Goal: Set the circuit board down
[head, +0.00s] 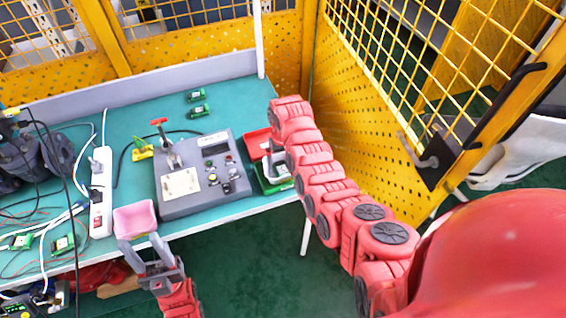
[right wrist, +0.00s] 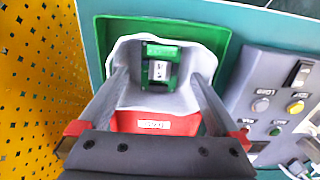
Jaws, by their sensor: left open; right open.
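A green circuit board (right wrist: 160,70) with a dark part and a white label lies within a pale grey shape over a green bin (right wrist: 222,36) in the right wrist view. My right gripper (right wrist: 158,78) is open, its fingers on either side of the board with gaps showing. I cannot tell how far below the fingertips the board is. In the head view the right gripper (head: 274,160) is over the green bin (head: 280,186) and hides the board. My left gripper (head: 143,243) is open and empty at the table's front edge, by a pink tray (head: 135,219).
A grey test device (head: 205,175) with a lever and buttons stands left of the bins. A red bin (head: 258,142) adjoins the green one. Loose boards (head: 198,111) lie at the back. A power strip (head: 101,195) and cables are at left. A yellow mesh fence (head: 375,125) stands at right.

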